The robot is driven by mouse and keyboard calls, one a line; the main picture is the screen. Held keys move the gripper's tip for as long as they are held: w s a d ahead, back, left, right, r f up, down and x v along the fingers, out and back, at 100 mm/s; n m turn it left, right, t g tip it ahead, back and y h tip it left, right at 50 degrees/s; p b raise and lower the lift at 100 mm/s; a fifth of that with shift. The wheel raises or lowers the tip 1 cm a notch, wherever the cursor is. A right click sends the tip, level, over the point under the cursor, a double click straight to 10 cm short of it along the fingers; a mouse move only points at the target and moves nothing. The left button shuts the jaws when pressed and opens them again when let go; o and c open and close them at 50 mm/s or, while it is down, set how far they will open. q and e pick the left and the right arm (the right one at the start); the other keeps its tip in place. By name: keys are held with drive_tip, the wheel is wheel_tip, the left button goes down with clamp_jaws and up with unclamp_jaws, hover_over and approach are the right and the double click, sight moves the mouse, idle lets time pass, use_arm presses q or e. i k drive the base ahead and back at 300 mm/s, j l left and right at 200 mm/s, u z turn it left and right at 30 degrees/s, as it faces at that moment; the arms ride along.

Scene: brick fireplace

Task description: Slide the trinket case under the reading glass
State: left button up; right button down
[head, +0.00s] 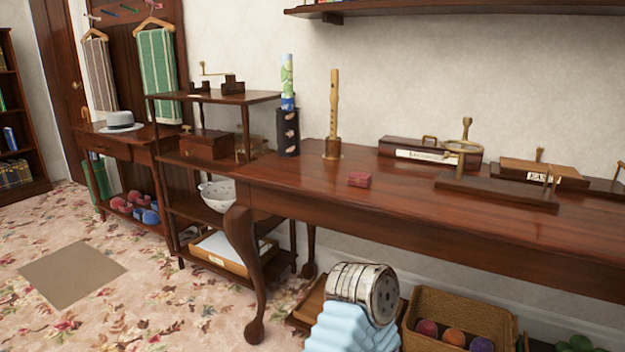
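Neither of my grippers is in view.
The long table (300,190) also holds a flute on a stand (333,120), a patterned roll in a dark holder (288,110) and a labelled wooden box (425,152) behind the glass. A basket of balls (460,308) and a whitish drum-like object (362,290) are below.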

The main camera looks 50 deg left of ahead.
sight(362, 178)
drive_tip(key=u, duration=1.35)
